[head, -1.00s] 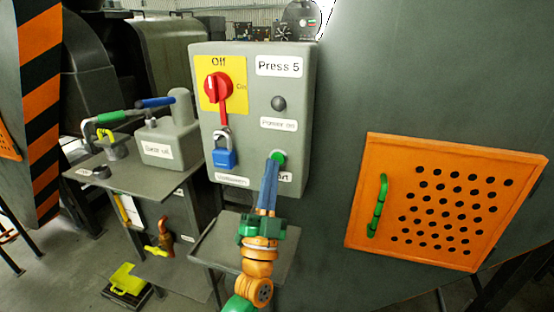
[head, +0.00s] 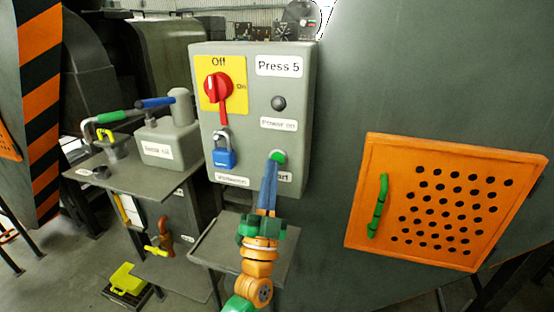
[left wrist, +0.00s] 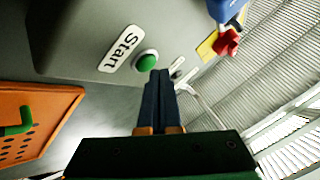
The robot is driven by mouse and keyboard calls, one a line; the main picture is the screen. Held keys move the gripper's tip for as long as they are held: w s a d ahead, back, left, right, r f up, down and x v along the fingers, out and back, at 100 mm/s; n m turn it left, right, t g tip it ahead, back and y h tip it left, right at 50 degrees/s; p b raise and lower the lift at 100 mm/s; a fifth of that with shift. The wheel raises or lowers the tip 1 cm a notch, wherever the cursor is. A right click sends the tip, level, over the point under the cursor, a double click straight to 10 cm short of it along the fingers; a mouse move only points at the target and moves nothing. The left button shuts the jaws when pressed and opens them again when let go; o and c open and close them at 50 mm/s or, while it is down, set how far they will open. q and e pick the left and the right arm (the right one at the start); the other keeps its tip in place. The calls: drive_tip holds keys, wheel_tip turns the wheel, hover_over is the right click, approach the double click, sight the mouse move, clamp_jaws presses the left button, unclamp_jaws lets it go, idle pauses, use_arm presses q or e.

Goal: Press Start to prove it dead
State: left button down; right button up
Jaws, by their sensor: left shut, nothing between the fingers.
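The grey control box (head: 240,130) is labelled Press 5. Its red rotary switch (head: 218,87) sits on a yellow plate marked Off and On. A blue padlock (head: 223,152) hangs below the switch. The Power on lamp (head: 279,103) looks dark. The green Start button (head: 280,156) is at the lower right. My left gripper (head: 272,165) is shut and empty, its blue fingertips at the button's lower edge. In the left wrist view the green button (left wrist: 147,62) lies just beyond the fingertips (left wrist: 157,75); contact is unclear. My right gripper is not in view.
An orange perforated door (head: 445,200) with a green handle (head: 378,206) is at the right. At the left, a table (head: 100,185) holds a grey oil can (head: 168,140). A small grey shelf (head: 232,240) lies below the box. A yellow object (head: 127,279) is near the floor.

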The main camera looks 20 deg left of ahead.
use_arm(q)
drive_tip(key=shift+w, duration=0.45)
drive_tip(key=shift+w+b, duration=0.1)
drive_tip(key=shift+b, duration=0.35)
drive_tip(key=shift+r, duration=0.1)
drive_tip(key=s+p, duration=0.5)
drive_tip(key=s, duration=0.2)
idle(0.4)
drive_tip(key=shift+a, duration=0.1)
drive_tip(key=shift+s, duration=0.1)
